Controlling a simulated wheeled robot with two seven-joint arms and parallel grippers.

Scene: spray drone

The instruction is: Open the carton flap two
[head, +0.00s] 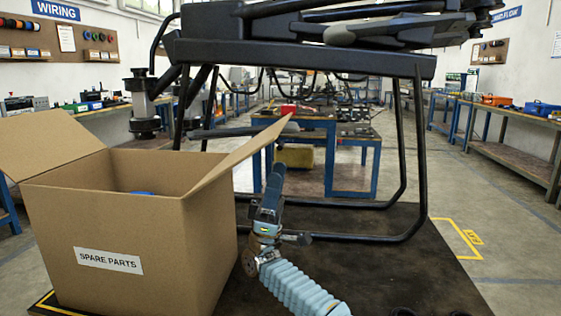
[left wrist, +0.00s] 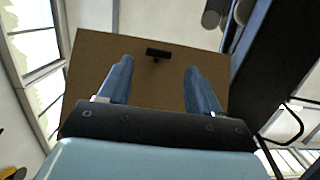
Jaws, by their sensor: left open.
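The cardboard carton (head: 125,240), labelled SPARE PARTS, stands at the left of the head view with its top open. One flap (head: 45,143) leans outward to the left. Another flap (head: 240,155) slants up and out to the right; it also fills the middle of the left wrist view (left wrist: 110,52). My left gripper (head: 273,172) points up, right of the carton and below the raised flap's outer end. Its blue fingers (left wrist: 157,80) are apart with nothing held; the flap lies beyond them. Whether they touch it is unclear. My right gripper is not visible.
A large black drone frame (head: 300,55) stands behind the carton, its landing legs (head: 405,150) close to my left arm. A small blue thing (head: 141,193) shows inside the carton. Dark mat (head: 390,265) is clear to the right. Workbenches line the room.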

